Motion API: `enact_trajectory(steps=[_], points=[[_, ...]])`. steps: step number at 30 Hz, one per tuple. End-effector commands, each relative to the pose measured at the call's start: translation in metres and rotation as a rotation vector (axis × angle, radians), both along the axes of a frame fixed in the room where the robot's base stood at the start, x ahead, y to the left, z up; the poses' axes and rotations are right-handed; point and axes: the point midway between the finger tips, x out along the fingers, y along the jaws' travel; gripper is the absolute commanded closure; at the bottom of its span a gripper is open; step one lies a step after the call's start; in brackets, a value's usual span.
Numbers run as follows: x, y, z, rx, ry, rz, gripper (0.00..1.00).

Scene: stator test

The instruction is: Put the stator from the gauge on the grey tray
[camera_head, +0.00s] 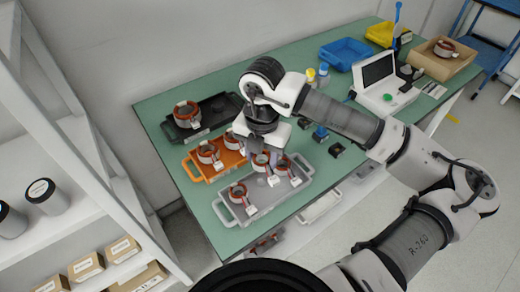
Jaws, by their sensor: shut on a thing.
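My gripper (263,153) points down over the grey tray (268,195) and is shut on a copper-and-white stator (261,161). The held stator is at the tray's far side; I cannot tell whether it touches the tray floor. Another stator (282,167) is close to its right on the grey tray. A further stator (238,193) is at the tray's left end. My gripper partly hides the tray's far edge. Which device is the gauge is unclear from this view.
An orange tray (201,174) with stators lies behind the grey one, and a black tray (217,112) with one stator is farther back. The grey tray's front middle is clear.

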Motion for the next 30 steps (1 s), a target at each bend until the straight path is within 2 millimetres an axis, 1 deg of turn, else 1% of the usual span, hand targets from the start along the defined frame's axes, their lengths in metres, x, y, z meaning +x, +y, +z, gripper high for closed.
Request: enact_trajectory(steps=[5, 15, 18, 30], points=[[0.0, 0.001, -0.01, 0.001, 0.0, 0.001, 0.83], [0.0, 0.001, -0.038, 0.001, 0.001, 0.0, 0.83], [0.0, 0.001, -0.044, 0.001, 0.001, 0.001, 0.83], [0.0, 0.001, -0.046, 0.0, 0.0, 0.0, 0.83]])
